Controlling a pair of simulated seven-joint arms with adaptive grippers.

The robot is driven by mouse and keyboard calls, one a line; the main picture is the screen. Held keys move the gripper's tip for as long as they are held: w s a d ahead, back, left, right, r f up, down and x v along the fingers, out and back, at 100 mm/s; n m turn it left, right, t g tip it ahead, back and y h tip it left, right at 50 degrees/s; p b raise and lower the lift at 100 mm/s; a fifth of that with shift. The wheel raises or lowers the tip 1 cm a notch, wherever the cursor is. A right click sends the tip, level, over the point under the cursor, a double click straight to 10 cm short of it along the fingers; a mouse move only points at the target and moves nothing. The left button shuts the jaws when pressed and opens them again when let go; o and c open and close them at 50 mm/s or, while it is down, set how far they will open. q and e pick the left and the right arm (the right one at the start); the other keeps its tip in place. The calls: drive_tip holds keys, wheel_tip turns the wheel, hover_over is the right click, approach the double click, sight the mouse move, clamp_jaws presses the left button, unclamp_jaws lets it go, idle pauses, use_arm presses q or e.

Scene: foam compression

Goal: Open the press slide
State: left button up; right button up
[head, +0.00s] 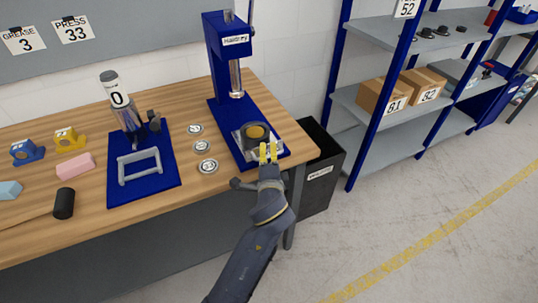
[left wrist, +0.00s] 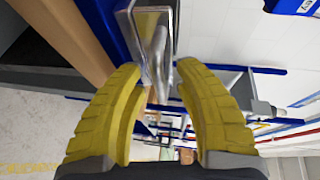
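The blue press (head: 230,62) stands at the right end of the wooden bench, with a metal rod hanging over its base. The press slide (head: 248,150) is a grey metal piece on the base, carrying a dark round holder with a yellow-brown centre (head: 256,131). My left gripper (head: 268,152) is at the slide's front edge. In the left wrist view a shiny metal handle (left wrist: 158,42) reaches between the tips of its yellow fingers (left wrist: 162,74). The fingers stand apart, with the handle between them; firm contact is not visible. My right gripper is not in view.
A blue mat (head: 150,196) with a grey frame stands left of the press. Several round weights (head: 207,167) lie between them. A dark bin (head: 320,165) is beside the bench's right end. Blue shelving (head: 380,100) with cardboard boxes stands farther right. The floor in front is clear.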

use_arm(q)
drive_tip(key=s+r, duration=0.1)
drive_tip(key=s, duration=0.6)
drive_tip(key=shift+s+r, duration=0.15)
idle(0.6)
